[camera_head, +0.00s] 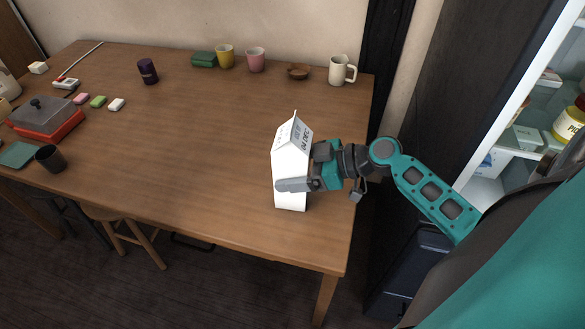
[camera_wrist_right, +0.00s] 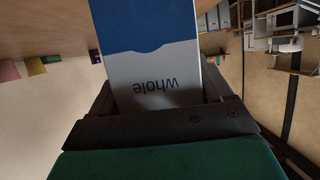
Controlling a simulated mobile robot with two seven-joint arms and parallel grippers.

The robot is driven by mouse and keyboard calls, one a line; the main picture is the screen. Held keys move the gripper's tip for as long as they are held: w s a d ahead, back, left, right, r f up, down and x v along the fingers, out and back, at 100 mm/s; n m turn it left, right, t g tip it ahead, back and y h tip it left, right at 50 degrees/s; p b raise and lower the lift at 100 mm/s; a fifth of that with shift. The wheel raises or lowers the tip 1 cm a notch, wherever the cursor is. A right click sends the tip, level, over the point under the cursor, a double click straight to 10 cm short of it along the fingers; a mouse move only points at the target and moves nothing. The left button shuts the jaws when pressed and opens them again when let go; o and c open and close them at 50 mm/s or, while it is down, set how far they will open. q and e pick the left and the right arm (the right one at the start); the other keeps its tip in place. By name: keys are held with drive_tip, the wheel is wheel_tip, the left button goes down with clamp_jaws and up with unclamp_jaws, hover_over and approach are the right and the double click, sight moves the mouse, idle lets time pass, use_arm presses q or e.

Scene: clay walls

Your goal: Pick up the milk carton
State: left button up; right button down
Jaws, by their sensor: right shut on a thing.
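The white milk carton (camera_head: 289,160) with a gabled top is upright at the right part of the wooden table in the head view. My right gripper (camera_head: 298,168) is shut on it from the right side, with a finger across its front. In the right wrist view the carton (camera_wrist_right: 155,60) shows a blue band and the word "whole", upside down, between the fingers of my right gripper (camera_wrist_right: 158,108). Whether its base touches the table is hard to tell. My left gripper is not in view.
The wooden table (camera_head: 200,145) is clear around the carton. A cream mug (camera_head: 340,70), a small brown bowl (camera_head: 298,72), and pink (camera_head: 256,60) and yellow (camera_head: 225,57) cups stand along the back edge. A red box with a grey lid (camera_head: 45,117) is at the left. Open shelves (camera_head: 490,180) stand at the right.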

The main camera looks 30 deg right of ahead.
drive_tip(key=shift+r, duration=0.25)
